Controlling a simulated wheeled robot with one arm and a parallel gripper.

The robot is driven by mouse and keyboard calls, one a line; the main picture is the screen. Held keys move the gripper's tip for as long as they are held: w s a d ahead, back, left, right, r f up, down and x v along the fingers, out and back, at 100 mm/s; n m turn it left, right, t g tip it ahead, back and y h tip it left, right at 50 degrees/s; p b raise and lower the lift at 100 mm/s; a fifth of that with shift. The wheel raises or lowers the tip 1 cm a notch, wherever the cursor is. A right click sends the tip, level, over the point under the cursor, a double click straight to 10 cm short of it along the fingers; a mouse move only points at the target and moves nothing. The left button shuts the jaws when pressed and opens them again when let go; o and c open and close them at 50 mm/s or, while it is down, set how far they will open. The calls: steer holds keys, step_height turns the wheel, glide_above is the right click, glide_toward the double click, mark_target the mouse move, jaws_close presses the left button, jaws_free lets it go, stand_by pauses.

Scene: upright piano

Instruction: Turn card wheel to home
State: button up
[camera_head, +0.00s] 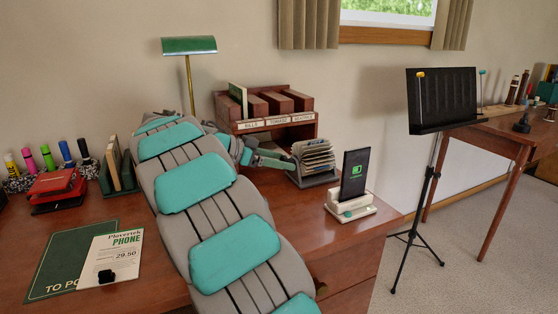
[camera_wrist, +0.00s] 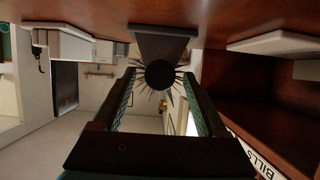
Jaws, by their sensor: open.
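The card wheel (camera_head: 313,154) is a rotary file of pale cards on a dark stand, on the desk beside the letter sorter. In the wrist view the card wheel (camera_wrist: 160,75) shows end-on, with a dark round knob at its centre and cards fanning out around it. My gripper (camera_head: 287,163) is at the left side of the wheel. In the wrist view my gripper (camera_wrist: 159,76) is open, one finger on each side of the knob. I cannot tell whether either finger touches it. The card tabs are too small to read.
A wooden letter sorter (camera_head: 268,115) stands close behind my gripper. A phone on a white dock (camera_head: 350,186) stands right of the wheel, near the desk edge. A desk lamp (camera_head: 189,47) rises behind my arm. A black music stand (camera_head: 441,100) is on the floor at right.

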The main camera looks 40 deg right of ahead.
steer(key=shift+c, duration=0.3)
jaws_close()
steer(key=shift+f+b, duration=0.1)
steer(key=shift+b, duration=0.2)
steer(key=shift+w+n+g+b, duration=0.15)
steer(key=shift+n+g+b, duration=0.15)
steer(key=shift+n+g, duration=0.6)
steer(key=shift+n, duration=0.3)
steer(key=n+g, duration=0.2)
steer(key=n, duration=0.1)
steer(key=shift+w+d+f+p, duration=0.1)
steer(key=shift+w+p, duration=0.1)
steer(key=shift+p, duration=0.15)
steer(key=shift+n+g, duration=0.6)
steer(key=shift+n, duration=0.4)
